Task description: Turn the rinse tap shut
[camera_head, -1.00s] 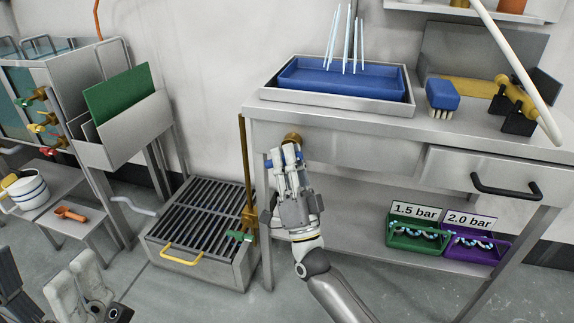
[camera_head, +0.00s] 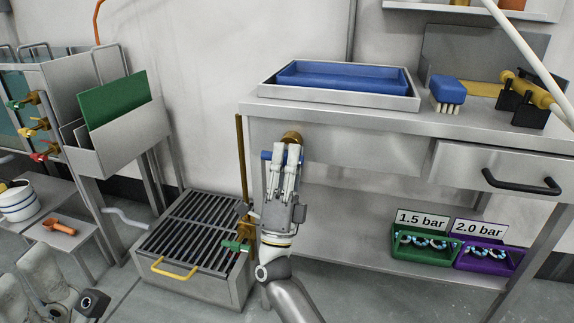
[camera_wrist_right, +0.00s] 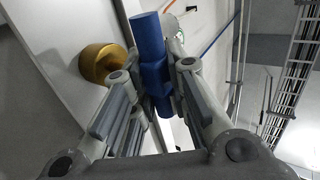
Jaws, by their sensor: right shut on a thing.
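The rinse tap's blue handle (camera_head: 266,155) sits in front of a round brass fitting (camera_head: 292,137) on the bench front, below the blue tray. My right gripper (camera_head: 288,150) is shut on the handle from the front. In the right wrist view the blue bar (camera_wrist_right: 150,38) stands between my fingers, with the brass fitting (camera_wrist_right: 100,64) to its left. My fingers hide part of the handle in the head view.
The blue tray (camera_head: 345,70) lies in a metal pan on the bench, with no water streams visible above it. A blue brush (camera_head: 447,88) stands beside it. A brass pipe with a green handle (camera_head: 236,246) rises left of my gripper, near the slatted floor box (camera_head: 190,285).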

